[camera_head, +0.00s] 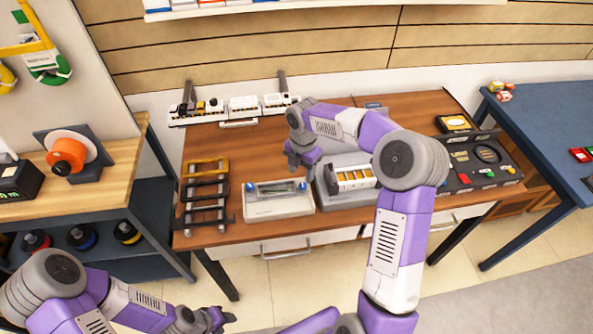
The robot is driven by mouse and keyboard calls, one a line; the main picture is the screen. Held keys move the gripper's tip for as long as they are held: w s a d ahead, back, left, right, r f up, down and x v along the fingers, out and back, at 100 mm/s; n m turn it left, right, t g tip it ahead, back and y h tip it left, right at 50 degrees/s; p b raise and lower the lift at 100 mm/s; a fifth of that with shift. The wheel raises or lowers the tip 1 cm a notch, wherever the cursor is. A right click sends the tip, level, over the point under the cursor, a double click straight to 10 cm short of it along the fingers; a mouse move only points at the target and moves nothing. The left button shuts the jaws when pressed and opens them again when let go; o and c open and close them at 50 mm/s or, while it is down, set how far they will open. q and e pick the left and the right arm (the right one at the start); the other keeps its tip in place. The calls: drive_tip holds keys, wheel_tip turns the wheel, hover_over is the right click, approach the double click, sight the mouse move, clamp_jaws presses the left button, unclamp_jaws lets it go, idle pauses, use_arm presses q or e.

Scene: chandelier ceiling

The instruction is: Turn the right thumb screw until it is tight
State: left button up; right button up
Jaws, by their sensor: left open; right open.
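A low beige device (278,206) sits at the front middle of the brown table (240,237). Small blue knobs show at its two ends; the right one (301,185) looks like the right thumb screw, and the left one (249,187) sits near the far left corner. My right gripper (303,170) is open and points down, just above and behind the right knob; I see no contact. My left gripper (225,318) is open, low in front of the table, away from the device. The threads and the seating of the screw are too small to tell.
A grey machine with a white and yellow unit (353,180) stands close right of the device. A black rack with a yellow top bar (205,200) stands left. A white model train (240,106) lines the back. A black panel (478,165) lies far right.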

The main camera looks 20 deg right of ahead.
sight(303, 185)
drive_tip(key=shift+w+d+r, duration=0.2)
drive_tip(key=shift+w+d, duration=0.15)
drive_tip(key=shift+w, duration=0.1)
use_arm(q)
drive_tip(key=shift+w+f+b, duration=0.15)
drive_tip(key=shift+f+b, duration=0.75)
drive_tip(key=shift+b, duration=0.05)
use_arm(e)
drive_tip(key=shift+s+f, duration=0.2)
drive_tip(key=shift+f, duration=1.55)
drive_tip(key=shift+s+f, duration=0.15)
drive_tip(key=shift+f, duration=1.6)
clamp_jaws()
